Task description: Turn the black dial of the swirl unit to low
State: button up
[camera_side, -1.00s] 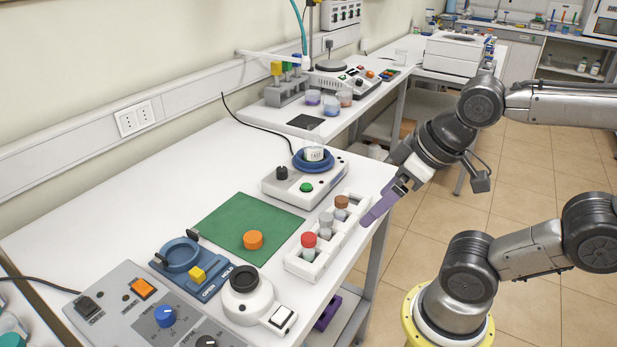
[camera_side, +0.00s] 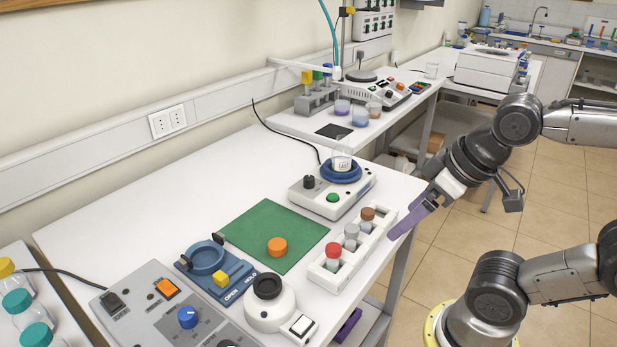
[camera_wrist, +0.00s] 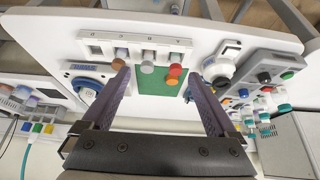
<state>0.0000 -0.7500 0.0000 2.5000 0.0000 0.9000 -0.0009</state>
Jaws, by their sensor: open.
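The swirl unit (camera_side: 332,195) is a pale box at the back right of the white table, with a blue ring (camera_side: 341,173) holding a beaker (camera_side: 342,160). Its black dial (camera_side: 309,182) stands on the top at the left, beside a green button (camera_side: 333,197). The dial's setting is too small to read. My gripper (camera_side: 395,232), with purple fingers, is off the table's right edge, to the right of the swirl unit and apart from it. In the wrist view my gripper (camera_wrist: 158,78) has its fingers wide apart and empty. The swirl unit (camera_wrist: 88,85) shows at the left there, partly hidden by a finger.
A white rack (camera_side: 347,252) with red, grey and brown capped vials lies between my gripper and the green mat (camera_side: 262,228). An orange cap (camera_side: 277,247) sits on the mat. A blue holder (camera_side: 215,265) and a white round device (camera_side: 270,303) stand in front.

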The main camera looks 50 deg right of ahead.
jog(key=shift+s, duration=0.1)
jog(key=shift+c, duration=1.2)
jog(key=shift+s+r+n, duration=0.15)
jog(key=shift+r+n, duration=0.15)
jog(key=shift+n, duration=0.2)
jog(key=shift+c, duration=0.5)
jog(key=w+r+n+g, duration=0.1)
jog(key=w+r+n, duration=0.1)
jog(key=w+r, duration=0.6)
jog(key=w+d+r+n+g, duration=0.1)
jog(key=w+d+r, duration=0.2)
jog(key=w+r, duration=0.3)
jog(key=g, duration=0.4)
send_over(309, 177)
notch_tip(309, 177, down, 12)
notch_tip(309, 177, down, 13)
jog(key=shift+f, duration=0.1)
